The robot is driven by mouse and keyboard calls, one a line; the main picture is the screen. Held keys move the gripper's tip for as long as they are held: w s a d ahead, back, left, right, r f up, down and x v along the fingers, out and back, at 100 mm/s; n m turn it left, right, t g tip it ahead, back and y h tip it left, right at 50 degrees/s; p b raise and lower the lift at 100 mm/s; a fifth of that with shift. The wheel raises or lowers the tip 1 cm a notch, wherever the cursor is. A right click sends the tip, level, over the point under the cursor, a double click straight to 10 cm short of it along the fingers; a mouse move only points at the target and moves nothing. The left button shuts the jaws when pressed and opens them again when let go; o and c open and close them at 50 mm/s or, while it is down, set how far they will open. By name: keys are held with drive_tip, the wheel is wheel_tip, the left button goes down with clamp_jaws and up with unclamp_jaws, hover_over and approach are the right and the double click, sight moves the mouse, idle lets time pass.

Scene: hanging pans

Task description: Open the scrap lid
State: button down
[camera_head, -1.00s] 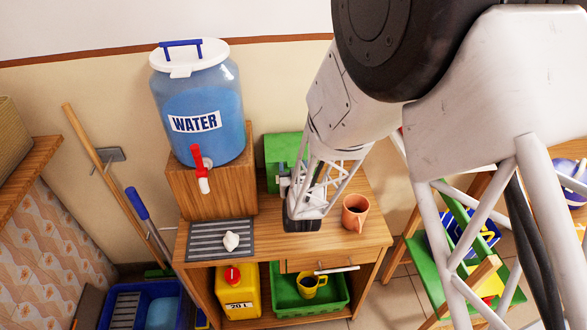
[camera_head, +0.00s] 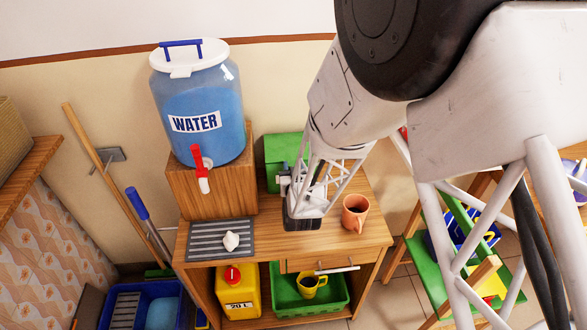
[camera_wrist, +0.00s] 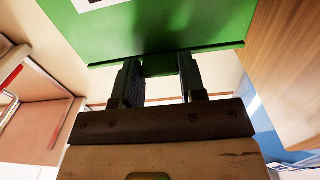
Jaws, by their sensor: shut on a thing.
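The green scrap box with its lid (camera_head: 283,150) stands at the back of the wooden cabinet top, right of the water dispenser, partly hidden by my arm. In the wrist view its green panel (camera_wrist: 175,28) fills the top, with a dark-edged lip and part of a white label. My gripper (camera_wrist: 159,70) is shut on a small green tab at that lip, one finger on each side. In the head view my gripper (camera_head: 284,184) is at the box's front, mostly hidden by my wrist. I cannot tell whether the lid is raised.
The blue water dispenser (camera_head: 200,110) stands left on a wooden block. A terracotta cup (camera_head: 355,213) is close to my wrist on the right. A grey drip mat (camera_head: 205,250) with a white lump lies front left. A drawer handle (camera_head: 337,270) sticks out below.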

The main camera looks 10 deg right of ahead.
drive_tip(key=shift+w+r+g, duration=0.15)
drive_tip(key=shift+r+g, duration=0.65)
drive_tip(key=shift+r, duration=0.65)
drive_tip(key=r+g, duration=0.1)
drive_tip(key=w+r+g, duration=0.1)
drive_tip(key=r, duration=0.1)
drive_tip(key=shift+r, duration=0.2)
drive_tip(key=shift+w+r+g, duration=0.45)
drive_tip(key=shift+r+g, duration=0.15)
drive_tip(key=shift+r, duration=0.2)
drive_tip(key=shift+w+r+g, duration=0.4)
drive_tip(key=shift+r+g, duration=0.2)
drive_tip(key=shift+r, duration=0.15)
drive_tip(key=w+r, duration=0.7)
drive_tip(key=w, duration=0.2)
drive_tip(key=shift+w+r, duration=0.1)
